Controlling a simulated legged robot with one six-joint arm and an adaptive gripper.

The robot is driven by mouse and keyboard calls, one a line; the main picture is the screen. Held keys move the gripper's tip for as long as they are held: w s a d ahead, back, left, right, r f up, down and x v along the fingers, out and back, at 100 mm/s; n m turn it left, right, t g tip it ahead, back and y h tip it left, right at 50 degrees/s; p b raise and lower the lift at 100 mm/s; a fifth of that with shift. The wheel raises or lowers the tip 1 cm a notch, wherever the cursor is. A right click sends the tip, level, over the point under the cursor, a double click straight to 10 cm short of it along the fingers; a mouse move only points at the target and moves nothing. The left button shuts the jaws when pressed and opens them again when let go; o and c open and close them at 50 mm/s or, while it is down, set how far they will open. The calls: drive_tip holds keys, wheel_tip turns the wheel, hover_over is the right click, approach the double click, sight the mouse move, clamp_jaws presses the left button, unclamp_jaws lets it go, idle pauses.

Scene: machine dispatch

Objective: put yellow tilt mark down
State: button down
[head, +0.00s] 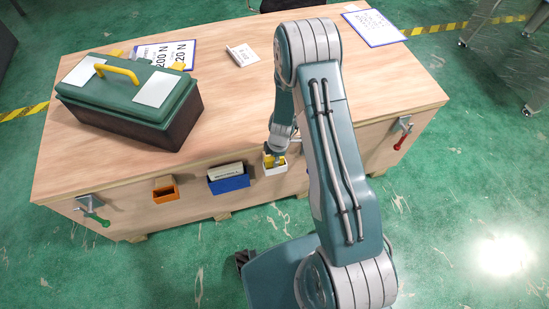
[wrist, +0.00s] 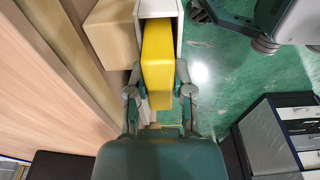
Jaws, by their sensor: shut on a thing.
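The yellow tilt mark (wrist: 157,62) is a flat yellow block, seen in the wrist view between my fingers. My gripper (wrist: 159,97) is shut on it. The far part of the mark lies within the white bin (wrist: 179,22). In the head view, my gripper (head: 274,157) points down at the white bin (head: 275,171) on the crate's front side, with a bit of yellow (head: 269,160) at its fingertips. Whether the mark touches the bin's floor is hidden.
A blue bin (head: 230,184) with a pale item and an orange bin (head: 165,194) hang left of the white bin. The wooden crate (head: 225,105) carries a green toolbox (head: 130,104) and signs. Clamps with a green handle (head: 99,218) and a red handle (head: 400,142) sit on its front.

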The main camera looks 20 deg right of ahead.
drive_tip(key=shift+f, duration=0.5)
drive_tip(key=shift+c, duration=2.1)
unclamp_jaws()
drive_tip(key=r, duration=0.4)
drive_tip(key=d+r, duration=0.1)
drive_tip(key=r, duration=0.6)
drive_tip(key=shift+d+r, duration=0.2)
drive_tip(key=shift+r, duration=0.15)
drive_tip(key=shift+r, duration=0.1)
